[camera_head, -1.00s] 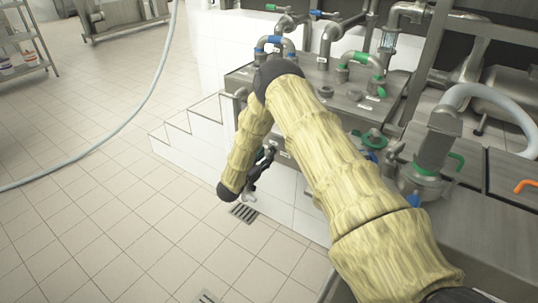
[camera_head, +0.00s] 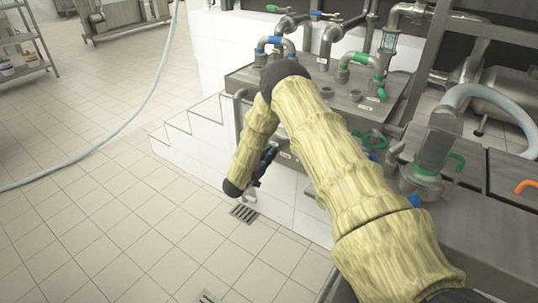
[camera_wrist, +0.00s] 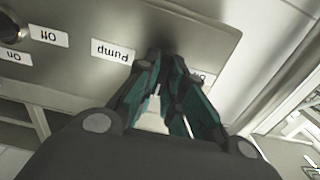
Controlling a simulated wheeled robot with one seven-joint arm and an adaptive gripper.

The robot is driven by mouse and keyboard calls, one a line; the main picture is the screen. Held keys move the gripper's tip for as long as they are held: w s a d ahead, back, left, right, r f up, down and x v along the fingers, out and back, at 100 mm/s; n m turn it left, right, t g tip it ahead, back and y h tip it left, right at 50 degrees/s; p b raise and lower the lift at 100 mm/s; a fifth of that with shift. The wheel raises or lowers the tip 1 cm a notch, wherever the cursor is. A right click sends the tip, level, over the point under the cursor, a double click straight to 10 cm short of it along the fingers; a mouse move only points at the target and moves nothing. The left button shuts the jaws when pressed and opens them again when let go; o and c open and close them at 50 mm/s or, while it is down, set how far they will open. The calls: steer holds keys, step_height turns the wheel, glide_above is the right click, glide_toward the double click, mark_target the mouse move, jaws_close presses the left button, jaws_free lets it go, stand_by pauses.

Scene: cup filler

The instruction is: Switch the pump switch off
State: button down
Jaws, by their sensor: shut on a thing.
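In the wrist view my gripper (camera_wrist: 163,62) has its dark green fingers closed together at the tips, against a grey metal panel (camera_wrist: 80,75). The tips are right beside the white "Pump" label (camera_wrist: 112,52), which appears upside down. The fingers are shut on the pump switch, which they almost wholly hide; its on or off position cannot be read. Another label (camera_wrist: 204,76) is partly covered by a finger. In the head view my gripper (camera_head: 268,158) is mostly hidden behind my arm, at the front face of the machine.
A dark round knob (camera_wrist: 10,28) with "Off" (camera_wrist: 48,36) and "On" (camera_wrist: 14,58) labels is at the panel's left in the wrist view. White tiled steps (camera_head: 185,130) are left of the machine. A hose (camera_head: 150,88) crosses the open tiled floor.

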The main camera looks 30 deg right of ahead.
steer(key=shift+r+n, duration=0.1)
steer(key=shift+n, duration=0.2)
steer(key=shift+w+a+f+n+p, duration=0.1)
steer(key=shift+n+p, duration=0.35)
steer(key=shift+n, duration=2.45)
steer(key=shift+w+a+f+n+p, duration=0.15)
steer(key=shift+n+p, duration=0.25)
steer(key=shift+n, duration=2.5)
steer(key=shift+w+n+p, duration=0.1)
steer(key=shift+n+p, duration=0.35)
steer(key=shift+n, duration=2.45)
steer(key=c, duration=1.5)
jaws_free()
steer(key=shift+w, duration=0.1)
steer(key=shift+d, duration=0.15)
steer(key=shift+f, duration=0.1)
